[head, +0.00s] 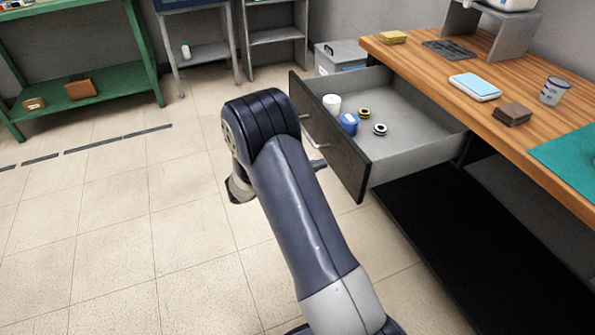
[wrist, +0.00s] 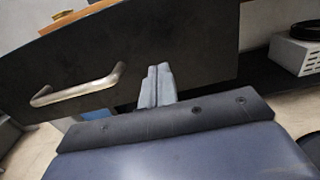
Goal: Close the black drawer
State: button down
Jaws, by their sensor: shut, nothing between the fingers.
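The black drawer (head: 327,140) is pulled well out from under the wooden workbench. Its grey interior holds a white cup (head: 332,103), a blue container (head: 348,123) and two small rings, one yellow-black (head: 364,113) and one pale (head: 380,129). The black front also fills much of the wrist view (wrist: 150,60), with its metal handle (wrist: 78,88) left of my gripper. My gripper (wrist: 158,72) is shut and empty, its fingertips in front of the drawer face; I cannot tell whether they touch it. In the head view my arm hides most of the gripper.
A grey bin (head: 341,55) stands behind the drawer. The tiled floor at left is clear up to a green shelf (head: 80,95).

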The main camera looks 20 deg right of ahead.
aim_at(340, 158)
jog(key=shift+w+d, duration=0.1)
jog(key=shift+d, duration=1.85)
